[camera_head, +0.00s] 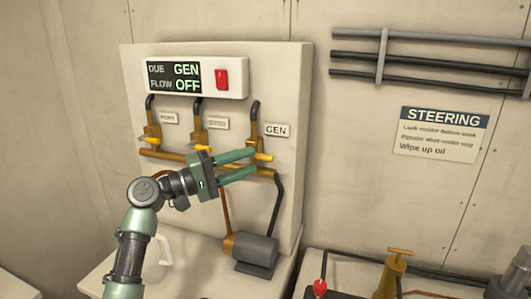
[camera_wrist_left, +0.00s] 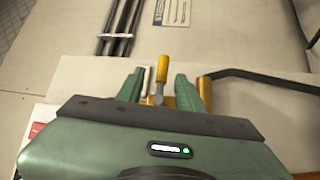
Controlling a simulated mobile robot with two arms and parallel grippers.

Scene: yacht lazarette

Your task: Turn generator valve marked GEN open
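The GEN valve (camera_head: 256,132) is the rightmost of three brass valves on the pale panel, beside its GEN label (camera_head: 277,130). Its yellow lever (camera_head: 264,157) points right in the head view, at the tips of my left gripper (camera_head: 254,162). In the left wrist view the lever (camera_wrist_left: 162,68) stands between the fingers of my left gripper (camera_wrist_left: 160,84), with a gap visible on both sides. The fingers are open. The display (camera_head: 174,78) reads DUE GEN, FLOW OFF. My right gripper is not in view.
Two similar valves, PORT (camera_head: 152,134) and a middle one (camera_head: 200,133), stand to the left. A brass pipe (camera_head: 165,155) runs below. A red switch (camera_head: 222,79) sits beside the display. A grey pump (camera_head: 252,250) stands below. Dark pipes (camera_head: 430,68) cross the right wall.

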